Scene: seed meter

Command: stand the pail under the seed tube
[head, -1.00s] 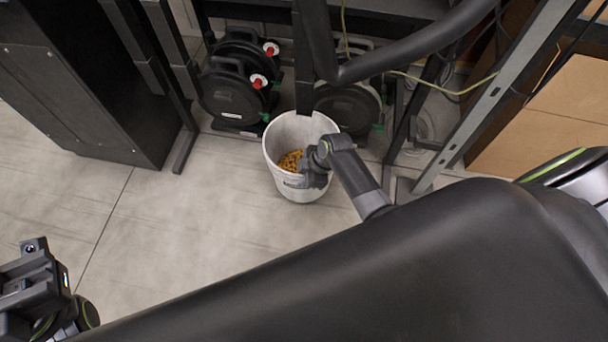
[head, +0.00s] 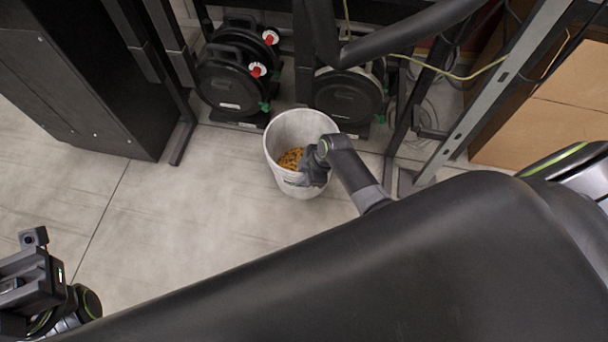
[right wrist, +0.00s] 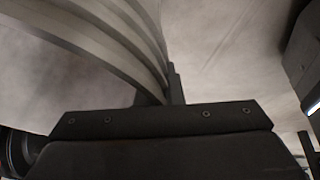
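The white pail (head: 288,130) stands upright in the head view, with orange-yellow seed (head: 291,159) in its bottom. My right gripper (head: 314,170) is at the pail's near right side, shut on its wall. In the right wrist view the pail's ribbed wall (right wrist: 110,35) runs down to the finger (right wrist: 175,85). Whether the pail touches the floor is unclear. A dark pipe (head: 400,42) bends behind and above the pail; I cannot tell for certain that it is the seed tube. My left gripper (head: 25,280) is at the lower left, away from the pail, its fingers unclear.
Black reels (head: 228,85) with red caps stand behind the pail, by dark rack legs. A black cabinet (head: 75,85) is at the left. A metal upright (head: 490,90) and cardboard boxes (head: 560,120) are at the right. Floor (head: 170,220) is clear left of the pail.

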